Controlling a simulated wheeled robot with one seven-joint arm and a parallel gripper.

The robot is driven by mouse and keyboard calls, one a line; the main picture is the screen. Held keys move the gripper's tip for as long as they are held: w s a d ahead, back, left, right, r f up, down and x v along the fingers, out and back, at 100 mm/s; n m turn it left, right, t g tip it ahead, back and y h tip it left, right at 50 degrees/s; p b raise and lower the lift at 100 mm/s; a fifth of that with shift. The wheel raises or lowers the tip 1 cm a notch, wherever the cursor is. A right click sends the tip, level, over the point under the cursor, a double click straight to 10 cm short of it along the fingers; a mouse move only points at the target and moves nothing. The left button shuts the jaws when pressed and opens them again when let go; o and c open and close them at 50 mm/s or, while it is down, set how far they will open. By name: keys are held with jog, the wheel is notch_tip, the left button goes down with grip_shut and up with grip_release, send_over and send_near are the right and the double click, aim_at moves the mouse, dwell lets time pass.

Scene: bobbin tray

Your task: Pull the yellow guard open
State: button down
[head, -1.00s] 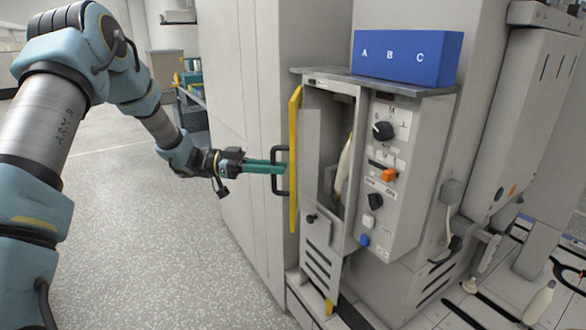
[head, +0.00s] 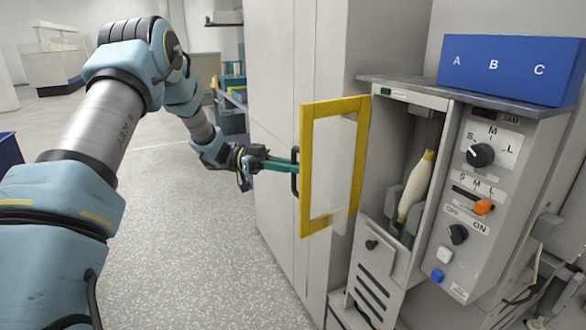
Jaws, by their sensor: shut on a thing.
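The yellow guard (head: 308,170) is a hinged yellow frame with a clear pane, swung out from the left side of the machine's opening. Its black handle (head: 294,183) is on the far left edge of the frame. My gripper (head: 293,165) is at the handle with its teal fingers shut on it. The fingertips are partly hidden by the handle and the frame. Behind the guard the machine bay (head: 400,150) is uncovered, and a cream bobbin (head: 415,188) with a yellow tip stands tilted inside it.
The control panel (head: 484,200) with knobs, an orange slider and buttons is right of the bay. A blue box (head: 512,68) marked A, B, C sits on top. A tall pale cabinet (head: 280,110) stands behind the guard. Speckled floor (head: 190,240) is open at left.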

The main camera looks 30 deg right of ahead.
jog(key=shift+w+d+g+y, duration=0.15)
jog(key=shift+w+g+y, duration=0.15)
jog(key=shift+y, duration=0.1)
jog(key=shift+m, duration=0.3)
jog(key=c, duration=0.8)
grip_release()
jog(key=shift+c, duration=0.2)
jog(key=shift+w, duration=0.1)
jog(key=b+v, duration=0.2)
jog(key=v, duration=0.8)
jog(key=shift+w+a, duration=0.2)
jog(key=shift+a, duration=0.1)
